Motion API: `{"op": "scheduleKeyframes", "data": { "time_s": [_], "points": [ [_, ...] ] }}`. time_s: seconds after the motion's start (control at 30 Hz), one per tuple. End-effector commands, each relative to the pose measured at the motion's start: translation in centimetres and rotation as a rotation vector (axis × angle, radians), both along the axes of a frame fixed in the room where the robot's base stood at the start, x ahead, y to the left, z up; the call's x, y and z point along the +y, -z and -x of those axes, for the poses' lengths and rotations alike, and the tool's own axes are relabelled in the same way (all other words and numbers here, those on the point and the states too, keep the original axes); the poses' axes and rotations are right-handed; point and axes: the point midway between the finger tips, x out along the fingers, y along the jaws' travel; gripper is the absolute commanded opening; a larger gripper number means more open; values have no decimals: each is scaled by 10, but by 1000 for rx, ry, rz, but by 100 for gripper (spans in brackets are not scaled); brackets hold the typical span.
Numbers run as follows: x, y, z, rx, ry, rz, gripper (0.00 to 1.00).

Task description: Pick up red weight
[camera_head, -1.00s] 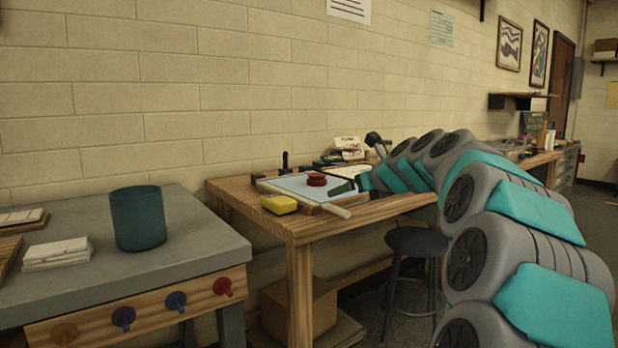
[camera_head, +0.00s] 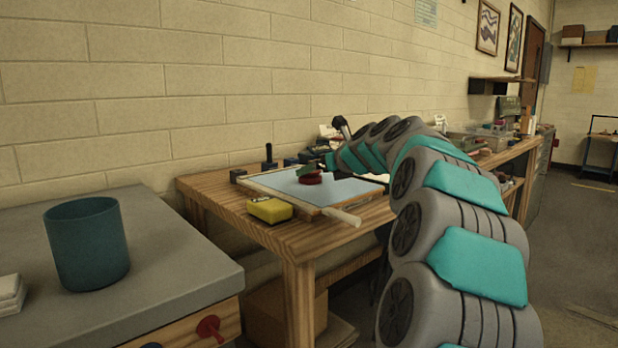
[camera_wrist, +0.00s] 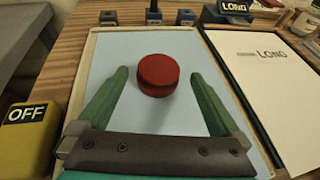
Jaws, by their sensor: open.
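The red weight (camera_wrist: 158,75) is a round, squat disc standing on a pale blue sheet on the board. In the wrist view it sits between and just beyond the tips of my gripper's green fingers. My gripper (camera_wrist: 159,83) is open and empty, with one finger on either side. In the head view the red weight (camera_head: 311,178) is on the wooden table, partly hidden by a green finger of my gripper (camera_head: 308,169). I cannot tell there whether a finger touches it.
A yellow block marked OFF (camera_wrist: 27,135) is left of the board; it also shows in the head view (camera_head: 269,210). A LONG sheet (camera_wrist: 262,80) lies right. Small dark blocks stand behind. A teal cup (camera_head: 86,245) stands on the grey table (camera_head: 170,262).

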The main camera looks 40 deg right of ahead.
Motion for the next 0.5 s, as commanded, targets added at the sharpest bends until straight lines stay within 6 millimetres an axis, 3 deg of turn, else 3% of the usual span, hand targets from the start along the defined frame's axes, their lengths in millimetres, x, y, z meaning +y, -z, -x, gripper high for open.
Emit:
{"op": "scheduleKeyframes", "data": {
  "time_s": [0.3, 0.5],
  "points": [
    [-2, 19, -38, 2, -1, -1, 100],
    [-3, 20, -42, 1, -1, 0, 100]
  ]
}}
